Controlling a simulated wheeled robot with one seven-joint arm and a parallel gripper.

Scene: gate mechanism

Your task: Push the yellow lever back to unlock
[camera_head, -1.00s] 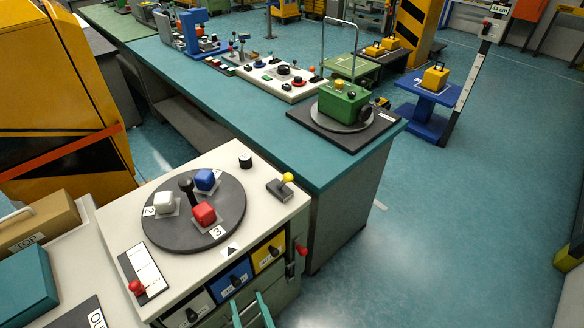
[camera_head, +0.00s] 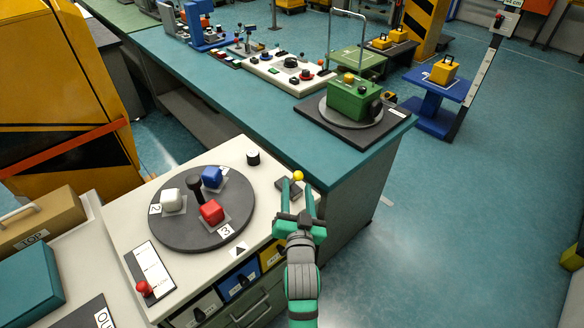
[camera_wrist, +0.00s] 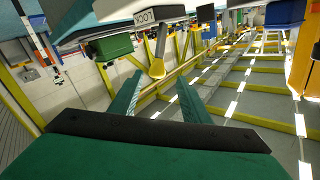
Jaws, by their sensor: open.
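The yellow lever (camera_head: 298,175) is a small yellow ball on a short stem. It stands on a dark base plate (camera_head: 284,186) near the right edge of the white cabinet top. In the wrist view the yellow ball (camera_wrist: 157,69) hangs from a grey stem, upside down, beside a label reading LOCK (camera_wrist: 146,15). My gripper (camera_head: 300,192) is open, with its teal fingers just on the near side of the lever. In the wrist view the ball shows between and beyond the fingertips (camera_wrist: 160,84). I cannot tell whether they touch it.
A dark turntable (camera_head: 190,236) with white, blue and red cubes and a black post lies left of the lever. A black knob (camera_head: 253,158) stands behind it. A teal bench (camera_head: 250,97) with a green box (camera_head: 352,101) lies beyond.

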